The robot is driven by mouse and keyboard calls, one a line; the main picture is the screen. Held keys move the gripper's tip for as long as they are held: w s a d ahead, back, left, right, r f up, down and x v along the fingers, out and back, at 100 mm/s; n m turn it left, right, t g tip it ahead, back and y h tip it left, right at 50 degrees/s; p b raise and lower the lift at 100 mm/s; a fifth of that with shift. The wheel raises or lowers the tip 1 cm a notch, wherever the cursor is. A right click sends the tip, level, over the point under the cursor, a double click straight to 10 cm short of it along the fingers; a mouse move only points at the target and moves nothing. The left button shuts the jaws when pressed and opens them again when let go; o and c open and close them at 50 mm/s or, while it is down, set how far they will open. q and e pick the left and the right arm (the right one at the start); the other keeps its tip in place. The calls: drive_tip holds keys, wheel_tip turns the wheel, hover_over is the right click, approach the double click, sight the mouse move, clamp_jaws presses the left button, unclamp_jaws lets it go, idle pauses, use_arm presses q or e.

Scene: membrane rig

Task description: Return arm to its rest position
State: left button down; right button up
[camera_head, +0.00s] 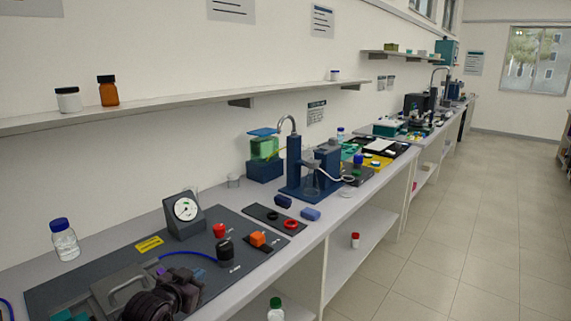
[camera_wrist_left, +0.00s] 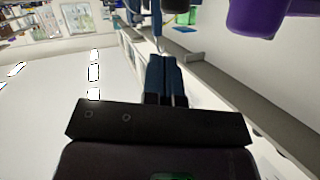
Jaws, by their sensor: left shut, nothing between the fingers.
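My left arm's dark wrist and gripper (camera_head: 182,283) show at the bottom left of the head view, over the near end of the dark rig mat. In the left wrist view the gripper's two blue fingers (camera_wrist_left: 164,77) lie together, shut, with nothing between them. They point along the bench and appear clear of it. My right gripper is in neither view.
A blue stand (camera_head: 305,167) is farther along. The wall shelf (camera_head: 190,100) runs above; the aisle floor (camera_head: 470,200) is clear.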

use_arm(q)
drive_tip(key=s+a+f+n+y, duration=0.1)
drive_tip(key=s+a+f, duration=0.1)
drive_tip(key=s+f, duration=0.4)
drive_tip(key=s+a+f+n+g+y, duration=0.1)
drive_tip(key=s+f, duration=0.5)
drive_tip(key=s, duration=0.9)
drive_tip(key=s+a+f+n+g+y, duration=0.1)
drive_tip(key=s+a+f+n+y, duration=0.1)
drive_tip(key=s+f, duration=0.4)
drive_tip(key=s+a, duration=0.1)
drive_tip(key=s, duration=0.4)
drive_tip(key=shift+f+n, duration=0.25)
drive_tip(key=shift+n, duration=0.05)
